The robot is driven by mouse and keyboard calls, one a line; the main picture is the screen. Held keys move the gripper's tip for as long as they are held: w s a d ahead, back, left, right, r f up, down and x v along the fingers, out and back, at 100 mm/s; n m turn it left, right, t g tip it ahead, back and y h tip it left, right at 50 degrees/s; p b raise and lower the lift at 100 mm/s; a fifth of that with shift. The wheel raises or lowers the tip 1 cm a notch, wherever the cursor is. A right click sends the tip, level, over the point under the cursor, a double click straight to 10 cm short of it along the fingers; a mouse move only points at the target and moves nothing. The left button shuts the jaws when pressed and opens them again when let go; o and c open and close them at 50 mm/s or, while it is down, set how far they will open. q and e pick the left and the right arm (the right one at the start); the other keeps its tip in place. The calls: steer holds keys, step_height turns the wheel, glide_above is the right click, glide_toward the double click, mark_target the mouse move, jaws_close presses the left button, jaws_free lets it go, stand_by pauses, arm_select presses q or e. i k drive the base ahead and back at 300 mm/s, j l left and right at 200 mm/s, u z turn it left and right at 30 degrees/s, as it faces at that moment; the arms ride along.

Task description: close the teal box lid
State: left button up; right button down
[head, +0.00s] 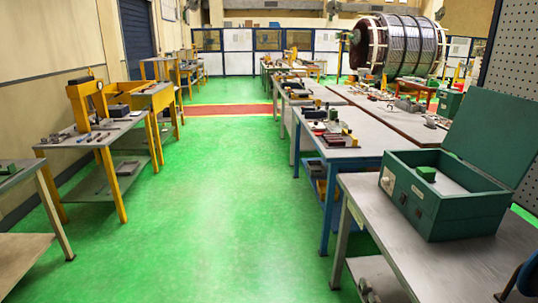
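The teal box (452,207) stands on the near right grey table. Its lid (494,133) is hinged at the box's right back side and stands open, leaning up and back. A small green block (427,173) is inside the box on a light surface. The box's left-facing front has a white label and small fittings. Neither of my grippers is in the head view.
The near grey table (380,230) has bare room left of and in front of the box. A blue-legged table (345,150) with tools is behind it. The green floor (200,200) is clear in the middle. A dark blue round object (528,275) is at the lower right edge.

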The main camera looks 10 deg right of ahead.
mark_target(495, 132)
steer(key=i+u, duration=0.3)
steer(key=i, duration=1.4)
steer(key=i+j+z, duration=0.1)
steer(key=i+z, duration=0.3)
steer(key=i, duration=0.15)
steer(key=i+j+z, duration=0.3)
steer(key=i+z, duration=0.15)
steer(key=i+j+z, duration=0.4)
steer(key=i+j, duration=0.1)
steer(key=i, duration=0.05)
